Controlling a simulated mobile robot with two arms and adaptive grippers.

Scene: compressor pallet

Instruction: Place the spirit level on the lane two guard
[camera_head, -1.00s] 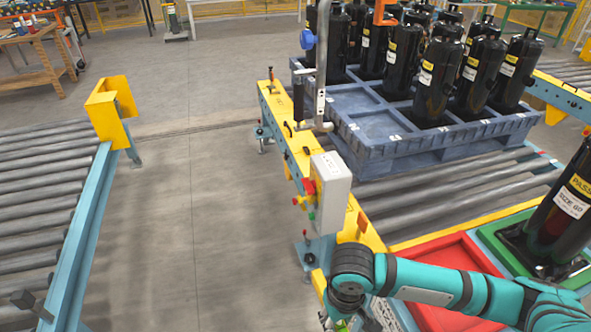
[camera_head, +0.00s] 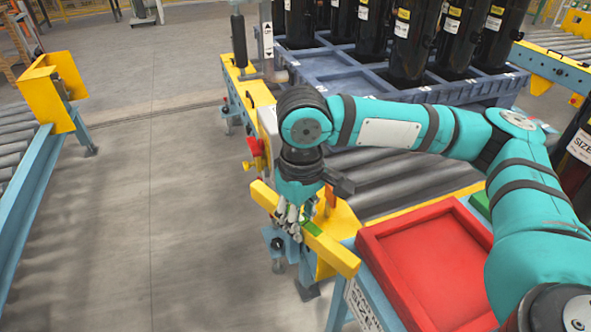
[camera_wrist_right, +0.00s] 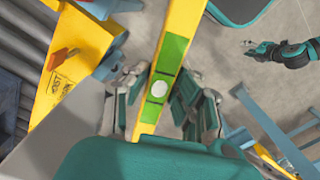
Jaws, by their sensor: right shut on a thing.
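The spirit level (camera_head: 340,258) is a yellow bar with a green middle. My right gripper (camera_head: 295,222) is shut on it near its middle and holds it beside the yellow end of the near conveyor. In the right wrist view the level (camera_wrist_right: 178,45) runs between the fingers, with a green label and a pale round spot. A yellow guard piece (camera_head: 340,225) at the conveyor end is partly hidden behind the arm and level. Another yellow guard (camera_head: 42,95) stands on the left conveyor's end. I cannot tell which is lane two's. My left gripper (camera_wrist_right: 248,45) is small in the wrist view.
A red tray (camera_head: 425,265) lies right of the level. A blue pallet (camera_head: 350,80) with several black compressors is behind my right arm. A red-buttoned control box (camera_head: 266,125) is partly hidden. Open floor (camera_head: 165,220) separates the conveyors.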

